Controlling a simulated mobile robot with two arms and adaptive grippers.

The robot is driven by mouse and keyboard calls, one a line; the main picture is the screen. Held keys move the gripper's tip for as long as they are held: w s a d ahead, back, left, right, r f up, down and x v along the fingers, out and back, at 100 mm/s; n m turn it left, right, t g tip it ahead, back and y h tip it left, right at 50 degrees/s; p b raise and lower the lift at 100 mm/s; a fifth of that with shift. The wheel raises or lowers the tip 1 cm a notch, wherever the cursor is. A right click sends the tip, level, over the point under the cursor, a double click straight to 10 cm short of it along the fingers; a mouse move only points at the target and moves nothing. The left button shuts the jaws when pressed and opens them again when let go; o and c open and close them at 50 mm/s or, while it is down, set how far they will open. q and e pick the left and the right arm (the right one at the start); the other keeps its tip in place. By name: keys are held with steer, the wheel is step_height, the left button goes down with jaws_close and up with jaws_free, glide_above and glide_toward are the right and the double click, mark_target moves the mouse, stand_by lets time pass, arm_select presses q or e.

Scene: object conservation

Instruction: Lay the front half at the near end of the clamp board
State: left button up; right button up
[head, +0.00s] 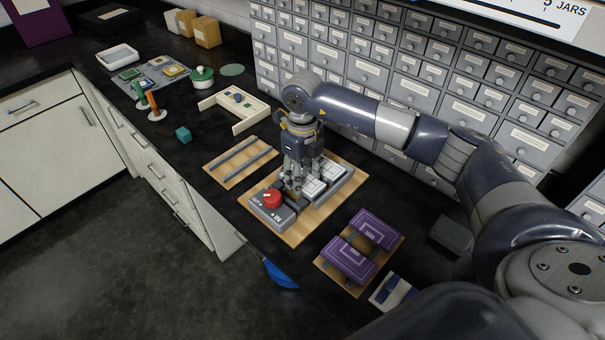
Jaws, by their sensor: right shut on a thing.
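My right gripper (294,187) points down over a wooden board (297,233) in the middle of the counter. It is shut on a grey part, mostly hidden by the fingers. On that board are a grey block with a red knob (271,198) at the near left and grey pieces with white tops (314,188) beside the fingers. I cannot tell which piece is the front half. Another wooden board (217,177) to the left carries two dark rails. A third board (352,284) to the right carries two purple patterned pieces (347,261). My left gripper is out of view.
A blue tool (281,275) lies at the counter's front edge. A small teal cube (183,135), a cream open frame (246,121) and a green-lidded pot (202,76) stand farther left. A wall of grey drawers (351,62) closes the back.

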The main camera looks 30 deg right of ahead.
steer(key=shift+f+b, duration=0.35)
steer(key=shift+f, duration=0.2)
steer(key=o, duration=1.3)
steer(key=shift+c, duration=0.2)
steer(key=shift+r, duration=0.15)
step_height(320, 180, up, 12)
